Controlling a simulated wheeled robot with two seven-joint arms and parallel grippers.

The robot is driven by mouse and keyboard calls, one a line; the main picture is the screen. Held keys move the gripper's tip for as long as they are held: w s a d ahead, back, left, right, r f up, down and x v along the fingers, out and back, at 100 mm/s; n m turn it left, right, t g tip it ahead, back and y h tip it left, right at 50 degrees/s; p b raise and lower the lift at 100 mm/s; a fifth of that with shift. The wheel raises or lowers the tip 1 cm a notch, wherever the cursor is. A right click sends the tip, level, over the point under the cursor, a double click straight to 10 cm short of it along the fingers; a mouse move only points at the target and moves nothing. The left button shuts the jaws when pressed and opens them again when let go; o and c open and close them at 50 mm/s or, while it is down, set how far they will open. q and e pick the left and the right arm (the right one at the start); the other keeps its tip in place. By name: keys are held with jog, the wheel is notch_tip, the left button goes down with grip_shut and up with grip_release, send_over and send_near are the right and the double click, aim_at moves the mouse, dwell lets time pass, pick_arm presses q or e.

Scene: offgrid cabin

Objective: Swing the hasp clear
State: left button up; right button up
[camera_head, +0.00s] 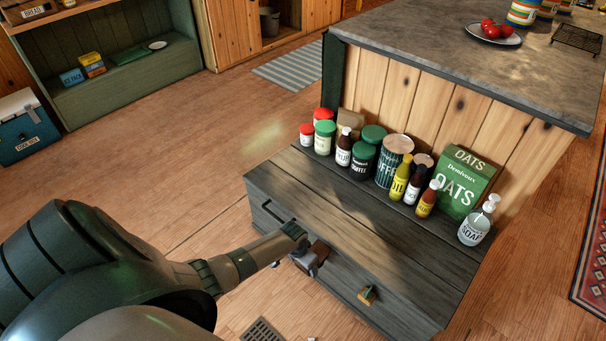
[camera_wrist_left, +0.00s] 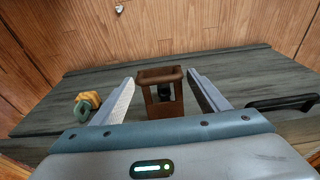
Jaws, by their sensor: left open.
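The hasp (camera_wrist_left: 161,78) is a rust-brown metal frame with a dark opening on the front of the grey wooden chest (camera_head: 345,215). It also shows in the head view (camera_head: 320,248), partly covered by my arm. In the wrist view my left gripper (camera_wrist_left: 160,82) is open, with one finger on each side of the hasp and visible gaps between. In the head view the left gripper (camera_head: 306,263) is at the chest front and partly hidden.
A dark bar handle (camera_head: 274,212) is on the same front. Several jars, bottles, a green oats box (camera_head: 465,185) and a soap dispenser (camera_head: 474,228) stand on the chest top. A stone-topped counter (camera_head: 450,55) rises behind. Open floor lies left.

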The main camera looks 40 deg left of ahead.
pick_arm(q)
jog(key=shift+s, duration=0.1)
jog(key=shift+s+r, duration=0.2)
jog(key=shift+r, duration=0.55)
notch_tip(320, 180, up, 16)
jog(key=s+p, duration=0.2)
jog(key=shift+s+f+p, duration=0.25)
jog(key=shift+s+p, duration=0.15)
pick_arm(e)
jog(key=shift+w+a+r+t+y, duration=0.2)
jog(key=shift+w+a+r+t, duration=0.2)
jog(key=shift+a+r+t, duration=0.2)
jog(key=shift+w+a+r+t+y, duration=0.2)
jog(key=shift+w+a+r+t, duration=0.15)
jog(key=shift+a+r+t, duration=0.25)
pick_arm(q)
jog(key=shift+a, duration=0.1)
jog(key=shift+c, duration=0.6)
pick_arm(e)
jog(key=shift+a+r, duration=0.1)
jog(key=shift+a, duration=0.05)
